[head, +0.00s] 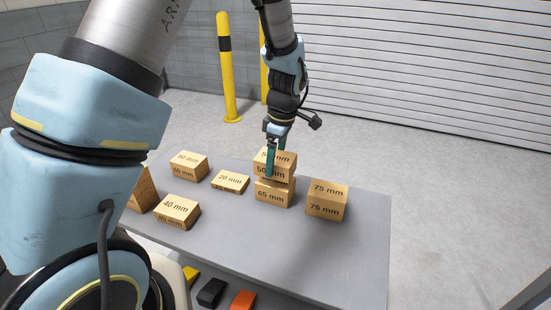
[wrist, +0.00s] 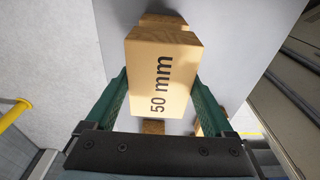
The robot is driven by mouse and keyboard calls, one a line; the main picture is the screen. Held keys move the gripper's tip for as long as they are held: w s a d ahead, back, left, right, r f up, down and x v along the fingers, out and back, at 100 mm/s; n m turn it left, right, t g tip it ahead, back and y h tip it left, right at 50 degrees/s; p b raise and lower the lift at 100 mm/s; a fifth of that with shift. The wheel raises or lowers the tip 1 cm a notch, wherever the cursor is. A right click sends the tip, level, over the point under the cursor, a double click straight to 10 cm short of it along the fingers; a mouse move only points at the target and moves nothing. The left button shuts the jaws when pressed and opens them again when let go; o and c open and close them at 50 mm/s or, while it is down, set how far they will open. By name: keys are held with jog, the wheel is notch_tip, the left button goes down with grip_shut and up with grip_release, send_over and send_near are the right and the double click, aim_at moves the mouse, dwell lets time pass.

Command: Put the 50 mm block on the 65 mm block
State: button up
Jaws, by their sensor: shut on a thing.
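The 50 mm block (head: 283,163) is a wooden block at the 65 mm block (head: 272,194), directly above it in the head view. It appears to rest on it or hang just over it; I cannot tell if they touch. My gripper (head: 275,160) points down with its teal fingers on both sides of the 50 mm block. In the wrist view, the 50 mm block (wrist: 160,75) fills the space between the two green fingers (wrist: 160,98), its label facing the camera. The 65 mm block is mostly hidden there.
The 75 mm block (head: 327,202) stands close on the right. The 20 mm block (head: 230,182), the 40 mm block (head: 176,211) and a 60 mm block (head: 188,166) lie to the left on the grey table (head: 330,255). The table's right part is clear.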

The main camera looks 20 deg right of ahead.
jog(key=shift+f, duration=0.1)
jog(key=shift+f+b, duration=0.9)
jog(key=shift+f, duration=0.4)
jog(key=o, duration=1.3)
jog(key=shift+c, duration=0.2)
notch_tip(320, 180, up, 8)
jog(key=p, duration=0.6)
jog(key=shift+r, duration=0.1)
